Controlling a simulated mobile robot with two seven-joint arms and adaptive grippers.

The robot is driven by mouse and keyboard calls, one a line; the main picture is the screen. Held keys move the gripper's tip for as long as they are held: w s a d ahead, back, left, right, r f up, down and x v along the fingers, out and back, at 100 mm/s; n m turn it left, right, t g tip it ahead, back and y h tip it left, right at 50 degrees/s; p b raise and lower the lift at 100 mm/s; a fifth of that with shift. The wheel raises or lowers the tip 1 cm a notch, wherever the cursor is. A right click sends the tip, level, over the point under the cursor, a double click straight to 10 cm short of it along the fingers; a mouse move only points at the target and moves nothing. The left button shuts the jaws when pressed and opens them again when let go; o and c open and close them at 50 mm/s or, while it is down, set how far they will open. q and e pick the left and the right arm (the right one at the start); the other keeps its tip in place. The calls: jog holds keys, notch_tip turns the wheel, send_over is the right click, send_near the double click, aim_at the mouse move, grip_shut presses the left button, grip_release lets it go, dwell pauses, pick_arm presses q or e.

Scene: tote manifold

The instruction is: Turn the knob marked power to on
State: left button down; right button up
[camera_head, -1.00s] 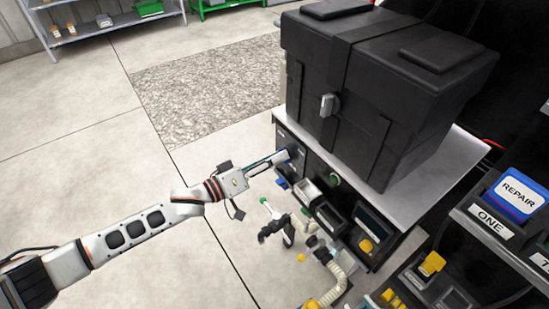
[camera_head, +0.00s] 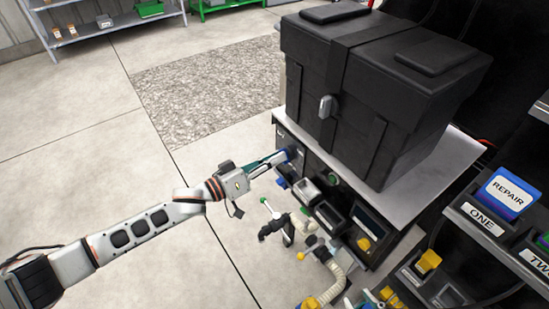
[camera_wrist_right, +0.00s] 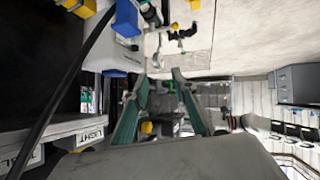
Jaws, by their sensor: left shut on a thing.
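My left gripper (camera_head: 283,158) reaches in from the left to the dark front panel (camera_head: 285,137) of the cabinet, below the black case.
A large black case (camera_head: 375,85) stands on the cabinet top. A rack with a blue REPAIR tote (camera_head: 507,195) stands at the right. Floor at the left is open.

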pick_arm(q)
jog(key=shift+s+d+f+m+p, duration=0.1)
jog(key=shift+m+p, duration=0.2)
jog(key=shift+m, duration=2.25)
jog(key=shift+s+d+m+p, duration=0.1)
jog(key=shift+m+p, duration=0.2)
jog(key=shift+m, duration=2.2)
jog(key=shift+s+f+m+p, duration=0.1)
jog(key=shift+m+p, duration=0.2)
jog(key=shift+m, duration=2.25)
pick_arm(e)
jog(key=shift+s+d+f, duration=0.15)
jog(key=shift+s+d, duration=0.2)
pick_arm(q)
jog(key=c, duration=2.1)
grip_release()
jog(key=shift+r, duration=0.1)
jog(key=v, duration=1.2)
